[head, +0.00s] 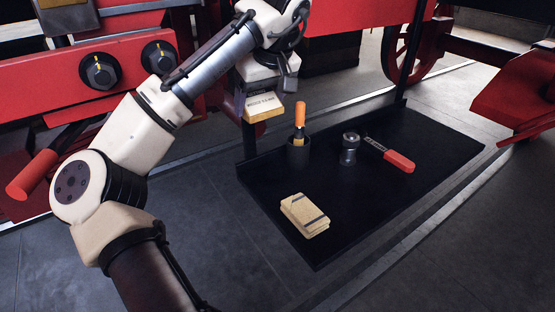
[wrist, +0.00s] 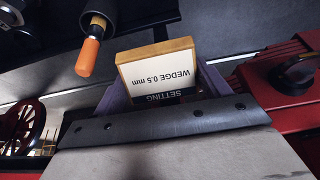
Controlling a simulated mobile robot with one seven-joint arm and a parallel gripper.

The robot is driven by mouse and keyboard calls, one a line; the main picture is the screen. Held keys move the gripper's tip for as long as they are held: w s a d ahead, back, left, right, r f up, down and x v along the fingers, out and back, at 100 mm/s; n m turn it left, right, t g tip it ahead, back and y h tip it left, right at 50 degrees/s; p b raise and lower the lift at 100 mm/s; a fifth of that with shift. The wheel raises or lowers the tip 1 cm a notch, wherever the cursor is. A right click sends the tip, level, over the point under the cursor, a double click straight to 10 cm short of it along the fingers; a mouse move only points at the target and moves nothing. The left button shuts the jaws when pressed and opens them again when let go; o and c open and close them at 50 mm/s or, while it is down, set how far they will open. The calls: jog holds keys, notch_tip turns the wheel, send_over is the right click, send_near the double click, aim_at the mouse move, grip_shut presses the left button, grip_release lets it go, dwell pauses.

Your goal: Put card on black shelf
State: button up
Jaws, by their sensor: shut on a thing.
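A card (head: 262,108) with a cream face and a yellow-tan edge is in my gripper (head: 264,92). In the wrist view the card (wrist: 158,68) sits between the two fingers (wrist: 163,90), and its printing, upside down, reads "SETTING WEDGE 0.5 mm". The fingers are shut on it and cover its lower part. The black shelf (head: 365,205) is a low, flat surface with a raised back edge. The card is held above its back left corner area, apart from the shelf as far as I can tell.
On the shelf are an orange-handled brush (head: 300,115) in a dark cup (head: 298,150), a metal cylinder (head: 349,149), a red-handled tool (head: 398,161) and a strapped tan bundle (head: 304,214). Its front right area is bare. Red machinery (head: 80,85) stands behind and left.

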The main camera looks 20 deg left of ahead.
aim_at(261, 172)
notch_tip(261, 172, down, 17)
jog(key=shift+w+r+p, duration=0.1)
jog(key=shift+r+p, duration=0.05)
jog(key=shift+p, duration=0.15)
jog(key=o, duration=0.8)
jog(key=v, duration=1.2)
